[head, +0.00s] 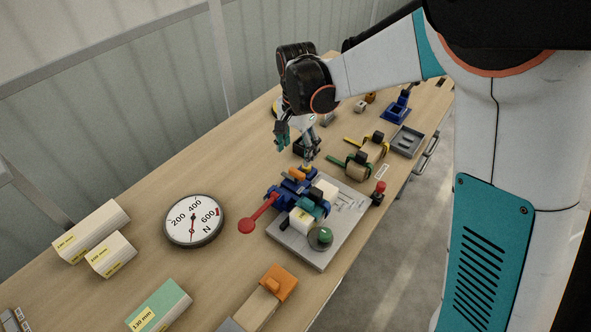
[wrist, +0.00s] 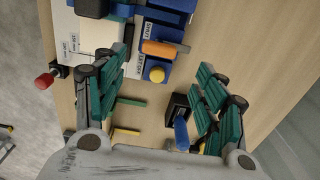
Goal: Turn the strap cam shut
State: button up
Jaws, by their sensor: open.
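An orange lever (head: 296,173), which looks like the strap cam, sits on a blue fixture (head: 277,194) on the grey base plate (head: 312,260). In the wrist view the orange lever (wrist: 165,49) lies crosswise beside small labels, one seeming to read SHUT, with a yellow round knob (wrist: 157,74) close by. My gripper (head: 296,143) is above the table at the far end of the fixture. In the wrist view my gripper (wrist: 164,66) is open, its teal fingers spread on either side of the knob and lever. Nothing is between the pads; contact is not visible.
A red-ball handle (head: 247,226) sticks out left of the fixture. A round force gauge (head: 194,220) lies to its left. A black box with a blue lever (wrist: 179,109) is near the right finger. A red-knobbed post (head: 378,193) stands at the plate's right. Labelled blocks (head: 92,232) lie front left.

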aim_at(297, 172)
notch_tip(297, 172, down, 8)
jog(key=shift+f+b, duration=0.15)
jog(key=shift+b, duration=0.95)
jog(key=c, duration=1.1)
